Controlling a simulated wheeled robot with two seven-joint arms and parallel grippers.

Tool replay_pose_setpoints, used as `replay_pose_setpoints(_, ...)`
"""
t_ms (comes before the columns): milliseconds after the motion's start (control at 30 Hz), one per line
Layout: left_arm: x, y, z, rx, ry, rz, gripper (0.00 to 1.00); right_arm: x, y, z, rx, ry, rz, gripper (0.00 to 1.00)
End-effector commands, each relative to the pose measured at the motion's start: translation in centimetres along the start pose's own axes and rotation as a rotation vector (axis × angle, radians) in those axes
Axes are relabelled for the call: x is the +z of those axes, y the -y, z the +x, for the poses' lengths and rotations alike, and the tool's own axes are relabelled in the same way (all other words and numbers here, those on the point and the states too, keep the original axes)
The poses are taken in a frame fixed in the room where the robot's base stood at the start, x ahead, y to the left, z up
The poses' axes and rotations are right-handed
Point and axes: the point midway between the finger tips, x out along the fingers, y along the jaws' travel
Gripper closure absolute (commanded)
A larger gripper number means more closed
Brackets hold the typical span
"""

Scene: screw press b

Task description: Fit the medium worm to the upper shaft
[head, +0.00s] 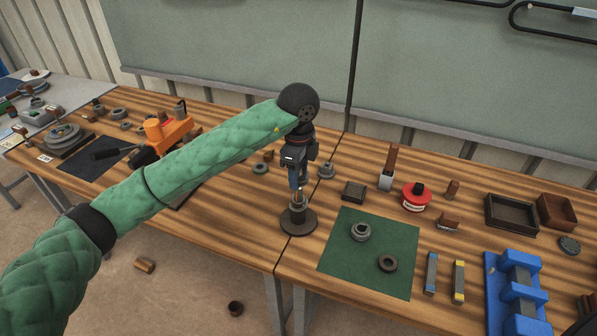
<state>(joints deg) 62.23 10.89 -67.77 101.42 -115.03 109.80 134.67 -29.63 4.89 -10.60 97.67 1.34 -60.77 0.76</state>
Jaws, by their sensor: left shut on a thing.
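My left gripper (298,182) points straight down above the seam between two wooden tables. It is shut on a small part whose shape is mostly hidden by the fingers. Directly below the fingers is an upright post (298,203) on a dark round base (298,221). I cannot tell whether the held part touches the post. A grey stepped ring-like part (361,231) and a darker ring (387,263) lie on the green mat (340,255). I cannot tell which part is the medium worm. My right gripper is out of view.
Small grey parts (326,171) and a dark block (354,191) stand behind the mat. A red tin (416,197), dark trays (511,213) and a blue fixture (518,290) are to the right. An orange tool (166,132) is at the left. The front left tabletop is clear.

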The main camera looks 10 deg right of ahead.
Motion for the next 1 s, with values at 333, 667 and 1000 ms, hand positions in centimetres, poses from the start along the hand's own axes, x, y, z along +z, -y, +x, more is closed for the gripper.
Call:
replay_pose_setpoints(333, 0.00, 0.00, -0.03, -0.001, 0.000, 0.000, 0.86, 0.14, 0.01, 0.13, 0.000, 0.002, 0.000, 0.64)
replay_pose_setpoints(667, -0.04, -0.05, -0.05, 0.000, 0.000, 0.000, 0.86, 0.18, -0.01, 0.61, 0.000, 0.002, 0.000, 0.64)
replay_pose_setpoints(1000, -0.03, -0.05, -0.04, 0.000, 0.000, 0.000, 0.86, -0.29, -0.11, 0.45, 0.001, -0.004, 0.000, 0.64)
